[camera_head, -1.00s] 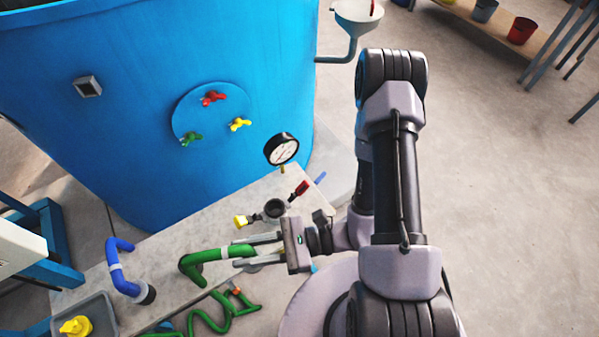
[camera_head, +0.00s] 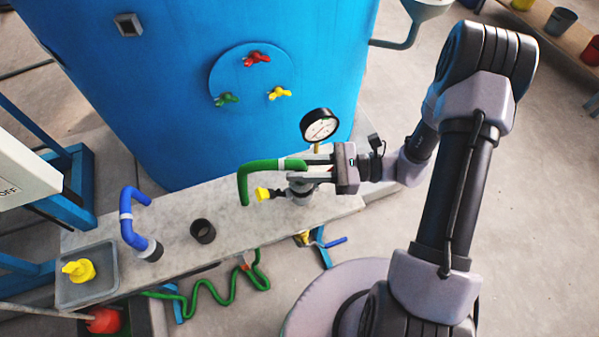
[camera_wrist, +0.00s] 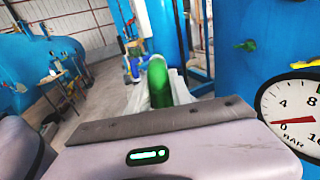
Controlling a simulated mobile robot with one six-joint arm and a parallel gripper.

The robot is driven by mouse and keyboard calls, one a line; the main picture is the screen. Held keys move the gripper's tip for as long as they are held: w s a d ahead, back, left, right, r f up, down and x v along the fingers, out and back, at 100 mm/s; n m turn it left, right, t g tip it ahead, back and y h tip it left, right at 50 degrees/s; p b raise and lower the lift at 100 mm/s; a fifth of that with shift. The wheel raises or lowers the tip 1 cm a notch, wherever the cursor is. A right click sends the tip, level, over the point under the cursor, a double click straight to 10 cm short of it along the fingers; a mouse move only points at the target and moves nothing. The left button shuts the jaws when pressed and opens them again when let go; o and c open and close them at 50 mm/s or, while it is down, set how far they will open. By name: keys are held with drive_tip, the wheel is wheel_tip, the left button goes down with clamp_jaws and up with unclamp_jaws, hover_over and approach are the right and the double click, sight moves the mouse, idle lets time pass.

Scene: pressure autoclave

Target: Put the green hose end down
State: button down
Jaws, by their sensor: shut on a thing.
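The green hose end (camera_head: 243,182), a bent green pipe with a pale band, is held in my gripper (camera_head: 296,168). My gripper is shut on its horizontal part. Its bent part hangs downward over the grey bench (camera_head: 226,193), left of the pressure gauge (camera_head: 320,126). I cannot tell whether its tip touches anything. An empty black ring holder (camera_head: 203,231) stands on the bench to the lower left. In the wrist view the green hose end (camera_wrist: 159,82) points away from the gripper, and the gauge (camera_wrist: 297,118) is close at right.
A fitting with a yellow handle (camera_head: 263,193) is partly hidden below my gripper. A grey tray (camera_head: 104,292) holds a yellow fitting. The blue tank (camera_head: 180,90) rises behind the bench.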

drive_tip(key=shift+f, duration=0.75)
drive_tip(key=c, duration=1.1)
unclamp_jaws()
drive_tip(key=shift+c, duration=0.2)
